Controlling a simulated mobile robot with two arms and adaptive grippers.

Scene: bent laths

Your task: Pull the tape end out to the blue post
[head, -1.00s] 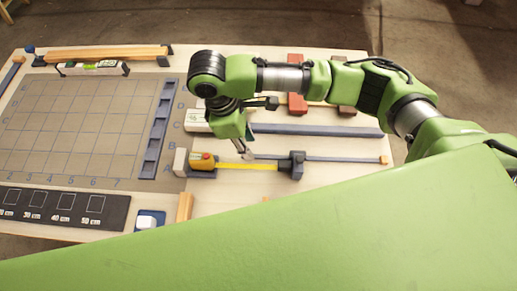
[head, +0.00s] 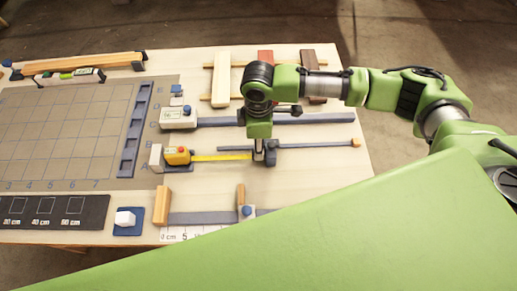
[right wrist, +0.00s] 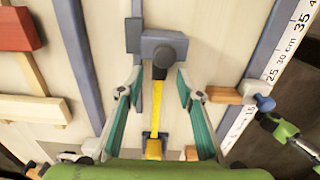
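The yellow tape measure (head: 177,157) sits against a light block, and its yellow tape (head: 220,157) runs right toward a blue-grey block (head: 270,152) on a rail. In the right wrist view the tape (right wrist: 158,105) runs between my fingers up to a dark round post (right wrist: 164,56) on the blue-grey block (right wrist: 148,43). The exact tape end is hard to make out there. My right gripper (head: 259,157) is low beside the block; its teal fingers (right wrist: 159,82) stand apart on either side of the tape, not touching it.
A second blue-grey rail (head: 320,118) with a white case (head: 178,116) lies behind. In front are a ruler (head: 195,231) and a clamp with a blue knob (head: 247,211). Wooden slats (head: 221,80) lie at the back. A gridded mat (head: 60,130) covers the left.

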